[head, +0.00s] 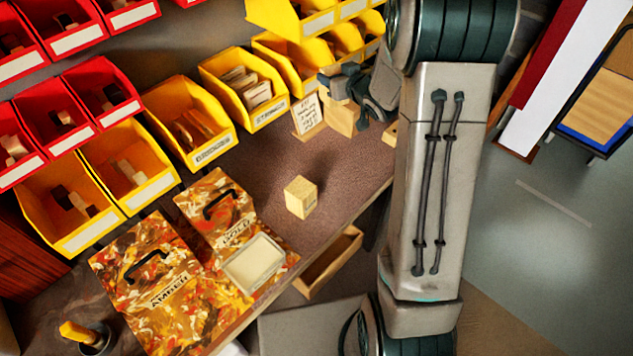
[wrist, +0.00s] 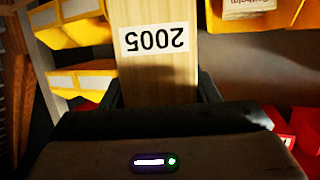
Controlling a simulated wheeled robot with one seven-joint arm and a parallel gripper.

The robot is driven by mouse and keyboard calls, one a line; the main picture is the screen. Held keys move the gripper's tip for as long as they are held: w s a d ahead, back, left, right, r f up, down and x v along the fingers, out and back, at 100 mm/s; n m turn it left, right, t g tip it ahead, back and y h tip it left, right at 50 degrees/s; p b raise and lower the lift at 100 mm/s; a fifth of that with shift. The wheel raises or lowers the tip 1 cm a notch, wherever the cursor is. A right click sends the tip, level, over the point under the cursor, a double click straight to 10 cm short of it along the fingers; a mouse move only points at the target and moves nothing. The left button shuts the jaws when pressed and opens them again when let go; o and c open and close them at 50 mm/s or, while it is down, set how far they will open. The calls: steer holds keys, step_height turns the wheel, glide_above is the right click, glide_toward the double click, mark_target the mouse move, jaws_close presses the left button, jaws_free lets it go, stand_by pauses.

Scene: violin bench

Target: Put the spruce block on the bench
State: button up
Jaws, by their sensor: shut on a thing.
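A pale wood block (wrist: 155,75) with a white label reading 2005, upside down in the wrist view, is between the fingers of my gripper (wrist: 160,92). My gripper is shut on it. In the head view my gripper (head: 350,88) is at the back of the bench (head: 255,165), with the pale block (head: 342,118) just below it. I cannot tell whether the block touches the bench top. A smaller pale wood cube (head: 300,197) sits on the bench, apart from my gripper. I cannot read a spruce marking on either block.
A handwritten card (head: 307,117) stands left of the held block. Yellow bins (head: 245,90) and red bins (head: 68,110) line the back and left. Amber (head: 150,280) and gold (head: 217,210) patterned cases are at the front left. A drawer (head: 330,262) stands open. Bare bench surrounds the cube.

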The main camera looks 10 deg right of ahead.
steer(key=s+d+f+n+g+y+b, duration=0.2)
steer(key=s+d+f+n+y+b, duration=0.2)
steer(key=s+f+b, duration=0.3)
steer(key=shift+y, duration=0.3)
steer(key=shift+w+a+f, duration=0.2)
steer(key=shift+a+f, duration=2.8)
steer(key=shift+a, duration=0.05)
steer(key=shift+w+a+f, duration=0.15)
steer(key=shift+a+f, duration=2.85)
steer(key=shift+a, duration=0.05)
steer(key=shift+f+b, duration=0.2)
steer(key=shift+b, duration=0.1)
steer(key=o, duration=1.1)
steer(key=shift+c, duration=0.2)
